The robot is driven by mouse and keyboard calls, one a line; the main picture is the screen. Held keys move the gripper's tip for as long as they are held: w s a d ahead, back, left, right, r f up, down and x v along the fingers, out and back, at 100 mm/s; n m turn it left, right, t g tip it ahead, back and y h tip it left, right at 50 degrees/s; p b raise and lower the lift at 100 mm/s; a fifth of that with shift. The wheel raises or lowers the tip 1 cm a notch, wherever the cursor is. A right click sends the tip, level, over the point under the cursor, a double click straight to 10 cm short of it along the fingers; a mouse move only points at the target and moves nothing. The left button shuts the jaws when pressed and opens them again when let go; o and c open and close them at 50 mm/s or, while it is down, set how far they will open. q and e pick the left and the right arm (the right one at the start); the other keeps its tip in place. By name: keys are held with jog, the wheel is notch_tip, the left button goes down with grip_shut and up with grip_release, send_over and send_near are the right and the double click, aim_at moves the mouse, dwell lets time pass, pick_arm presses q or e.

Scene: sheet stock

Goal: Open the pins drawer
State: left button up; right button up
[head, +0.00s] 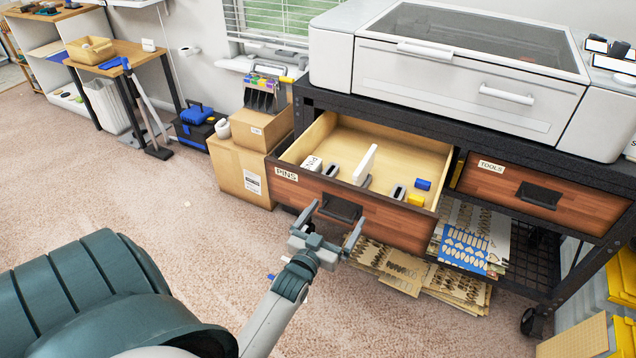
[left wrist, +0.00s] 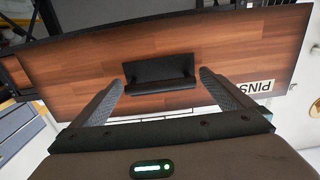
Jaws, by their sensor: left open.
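The pins drawer (head: 400,219) has a reddish wood front with a "PINS" label and stands pulled out of the black bench. Several small items lie inside it, among them a white block, a blue piece and a yellow piece. Its black handle (head: 341,208) is in the middle of the front. My left gripper (head: 334,226) is open in front of the handle. In the left wrist view, the handle (left wrist: 160,74) shows between and beyond the two open fingers (left wrist: 163,92), apparently not gripped. My right gripper is not in view.
The closed tools drawer (head: 580,204) is at the right of the bench. A large white machine (head: 460,85) stands on top. Cardboard boxes (head: 243,172) stand left of the drawer. Flat sheets (head: 400,272) lie on the shelf below. The carpet (head: 150,200) at left is mostly clear.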

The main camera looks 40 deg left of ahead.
pick_arm(q)
jog(key=b+v, duration=0.1)
jog(key=v, duration=1.6)
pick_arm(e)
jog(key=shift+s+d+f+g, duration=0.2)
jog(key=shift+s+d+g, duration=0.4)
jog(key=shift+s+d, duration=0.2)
pick_arm(q)
jog(key=shift+a, duration=0.15)
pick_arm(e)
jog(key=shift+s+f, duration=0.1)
